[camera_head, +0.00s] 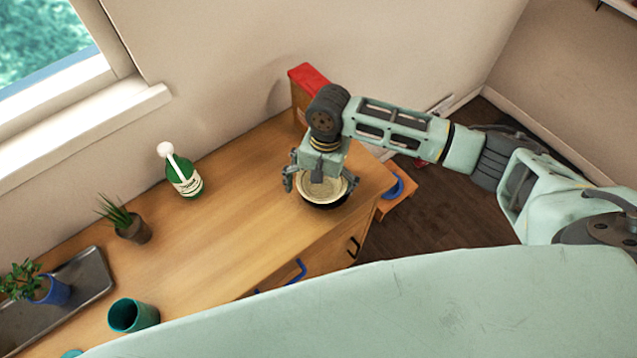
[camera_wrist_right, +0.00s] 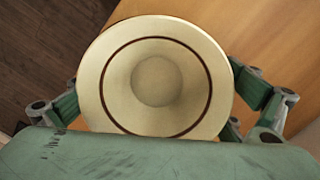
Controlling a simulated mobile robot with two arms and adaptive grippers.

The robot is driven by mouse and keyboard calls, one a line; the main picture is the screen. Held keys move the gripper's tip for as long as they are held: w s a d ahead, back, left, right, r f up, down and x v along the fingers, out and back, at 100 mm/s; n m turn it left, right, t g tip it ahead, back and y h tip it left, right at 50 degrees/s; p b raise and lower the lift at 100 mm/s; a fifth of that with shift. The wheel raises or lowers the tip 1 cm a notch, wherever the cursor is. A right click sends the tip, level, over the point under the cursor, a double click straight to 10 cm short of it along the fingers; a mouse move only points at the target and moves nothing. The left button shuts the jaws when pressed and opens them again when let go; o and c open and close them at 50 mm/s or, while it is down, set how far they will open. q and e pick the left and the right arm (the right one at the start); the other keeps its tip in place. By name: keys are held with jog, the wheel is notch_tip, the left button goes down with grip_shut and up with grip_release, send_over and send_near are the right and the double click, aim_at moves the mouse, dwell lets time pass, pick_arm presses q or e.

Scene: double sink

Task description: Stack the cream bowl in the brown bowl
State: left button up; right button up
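The cream bowl (camera_head: 322,190) is upright near the right end of the wooden counter, under my right gripper (camera_head: 320,184). In the wrist view the cream bowl (camera_wrist_right: 157,82) shows from above, with a brown ring inside its rim. A dark edge, apparently the brown bowl (camera_head: 326,206), shows just below the cream bowl, which appears to sit in it; the rest is hidden. My right gripper's fingers are spread on both sides of the cream bowl. On the right side of the wrist view they stand apart from its rim. My left gripper is not in view.
A green bottle (camera_head: 185,178), a brown-potted plant (camera_head: 132,228) and a teal cup (camera_head: 134,315) stand to the left on the counter (camera_head: 235,205). A red-topped object (camera_head: 308,77) stands behind my right gripper. The counter between bottle and bowls is clear.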

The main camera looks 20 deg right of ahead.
jog(key=shift+w+r, duration=0.1)
jog(key=shift+r, duration=0.35)
notch_tip(320, 180, up, 12)
jog(key=w+d+b, duration=0.1)
jog(key=b, duration=0.1)
jog(key=shift+f, duration=0.25)
